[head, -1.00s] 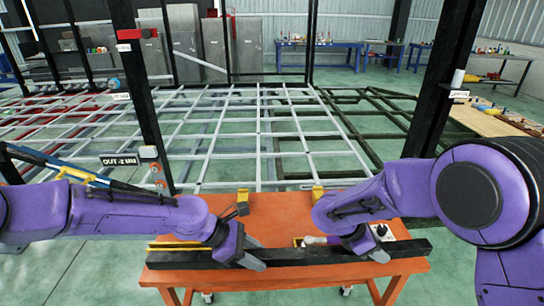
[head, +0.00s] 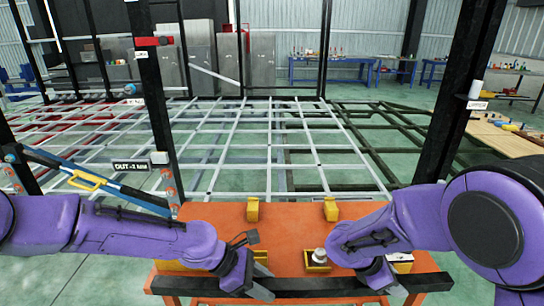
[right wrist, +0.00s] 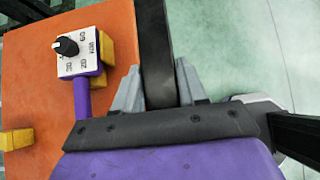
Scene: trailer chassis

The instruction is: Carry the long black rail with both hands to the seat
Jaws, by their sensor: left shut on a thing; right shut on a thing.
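The long black rail (head: 315,287) lies crosswise, nearly level, along the near side of the orange table (head: 290,228). My left gripper (head: 257,288) is shut on the rail left of its middle. My right gripper (head: 383,278) is shut on it toward the right end, which sticks out past the table. In the right wrist view the rail (right wrist: 155,45) runs between the two grey fingers of my right gripper (right wrist: 160,92). Whether the rail touches the table is hard to tell. I cannot make out which spot is the seat.
Two yellow blocks (head: 252,210) (head: 330,209) stand on the table's far side. Black posts (head: 155,110) (head: 457,95) rise on both sides. A grey grid frame (head: 245,150) lies beyond the table.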

